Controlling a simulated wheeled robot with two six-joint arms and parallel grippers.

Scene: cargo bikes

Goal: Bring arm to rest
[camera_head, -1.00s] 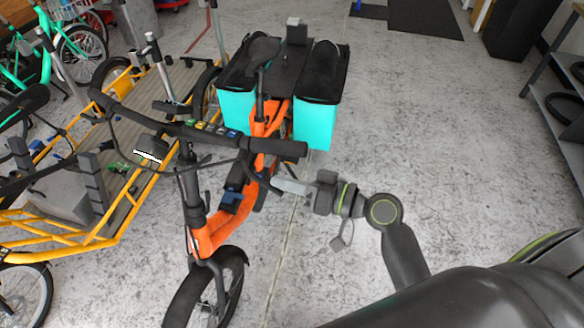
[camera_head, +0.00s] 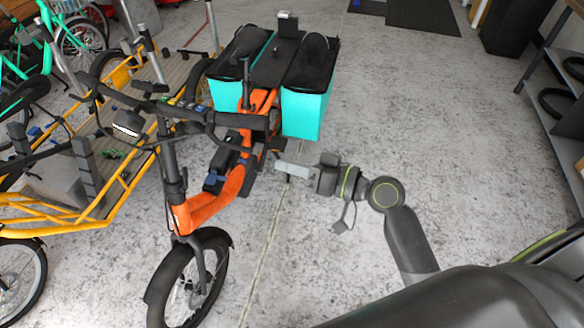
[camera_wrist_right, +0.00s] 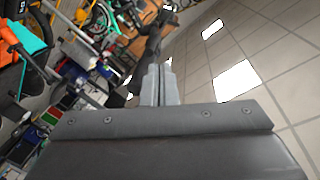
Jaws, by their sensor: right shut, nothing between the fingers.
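My right arm comes in from the lower right of the head view. Its gripper (camera_head: 283,168) points left, just right of the orange cargo bike's frame (camera_head: 216,204), and nothing shows in it. In the right wrist view the two grey fingers (camera_wrist_right: 160,85) stand side by side, shut and empty. Whether the fingertips touch the bike cannot be told from the head view. My left gripper is in neither view.
The orange bike's black handlebar (camera_head: 232,120) and turquoise panniers (camera_head: 306,110) lie close to the right gripper. A yellow cargo bike (camera_head: 75,225) stands at left. A dark shelf (camera_head: 556,95) stands at far right. Grey floor (camera_head: 420,120) between is open.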

